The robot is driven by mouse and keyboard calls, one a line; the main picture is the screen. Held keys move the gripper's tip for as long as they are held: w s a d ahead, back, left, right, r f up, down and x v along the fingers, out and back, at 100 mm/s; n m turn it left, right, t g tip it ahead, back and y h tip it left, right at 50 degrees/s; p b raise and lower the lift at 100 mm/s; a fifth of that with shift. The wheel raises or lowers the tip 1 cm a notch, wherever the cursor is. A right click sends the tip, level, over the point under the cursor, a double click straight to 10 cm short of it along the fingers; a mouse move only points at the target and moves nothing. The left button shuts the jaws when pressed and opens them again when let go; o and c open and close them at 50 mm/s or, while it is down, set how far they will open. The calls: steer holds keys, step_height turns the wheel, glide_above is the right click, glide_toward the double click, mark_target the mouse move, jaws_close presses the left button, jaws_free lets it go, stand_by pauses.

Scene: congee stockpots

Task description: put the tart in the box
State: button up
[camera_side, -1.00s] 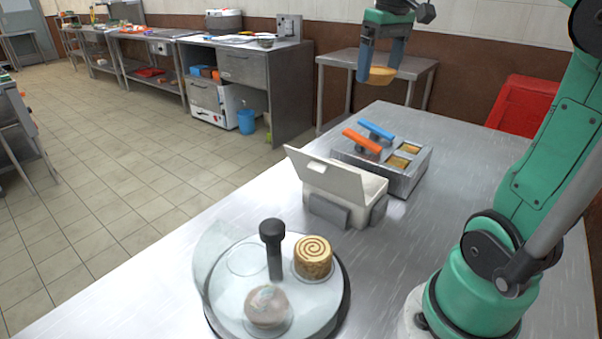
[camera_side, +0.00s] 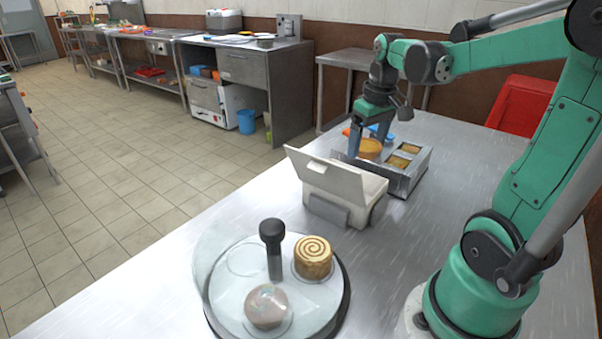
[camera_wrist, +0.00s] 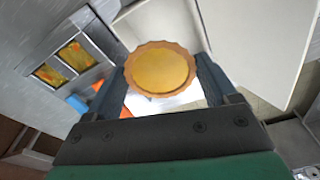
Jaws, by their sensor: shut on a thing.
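The round golden tart (camera_side: 369,148) has a crimped brown edge. My gripper (camera_side: 370,143) is shut on it, holding it in the air behind the box. In the wrist view the tart (camera_wrist: 160,70) sits between the two fingers of my gripper (camera_wrist: 161,84), its yellow top facing the camera. The off-white box (camera_side: 335,177) stands on the steel table with its lid raised. It lies in front of my gripper in the side view. The inside of the box is mostly hidden in the side view by the raised lid.
A metal unit (camera_side: 411,180) with square wells of yellow food is close behind the box, partly hidden by my gripper. A glass-covered round stand (camera_side: 235,300) with a spiral roll (camera_side: 313,257) and a pinkish bun (camera_side: 266,307) is at the front. The table's right part is clear.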

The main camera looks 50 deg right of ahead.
steer(key=shift+f, duration=3.65)
steer(key=shift+f, duration=0.2)
steer(key=o, duration=1.1)
steer(key=shift+c, duration=0.2)
steer(key=shift+r, duration=0.1)
steer(key=shift+s+a+r, duration=0.1)
steer(key=shift+s+r, duration=0.05)
steer(key=shift+r, duration=1.05)
steer(key=shift+s+a+r, duration=0.1)
steer(key=shift+s+r, duration=0.05)
steer(key=shift+r, duration=1)
steer(key=shift+d+r, duration=0.1)
